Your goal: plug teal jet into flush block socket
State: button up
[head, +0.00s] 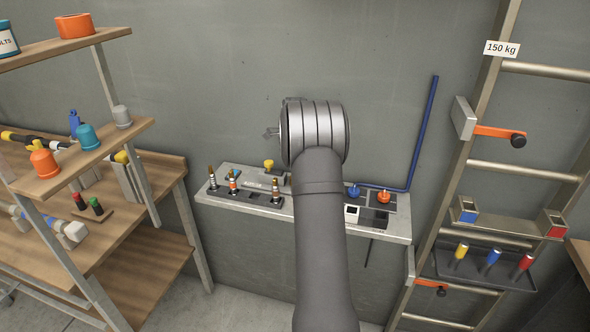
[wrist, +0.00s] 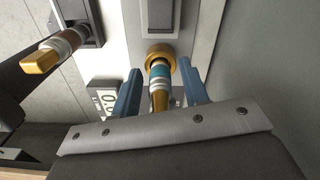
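In the wrist view, the teal jet (wrist: 159,74) has a teal band, a pale band and a brass tip pointing towards the camera. Its far end meets a gold ring, the socket (wrist: 160,55), on a grey block (wrist: 202,27). How deep it sits I cannot tell. My gripper (wrist: 159,80) is open, its blue fingers on either side of the jet with a visible gap each side. In the head view, my arm hides the jet, the socket and most of my gripper.
A dark rack (head: 240,195) holds several banded jets on the wall shelf (head: 400,228).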

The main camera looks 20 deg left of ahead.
jog(key=shift+r, duration=0.1)
notch_tip(320, 180, up, 12)
jog(key=shift+r, duration=0.1)
dwell(0.4)
jog(key=shift+f, duration=4.25)
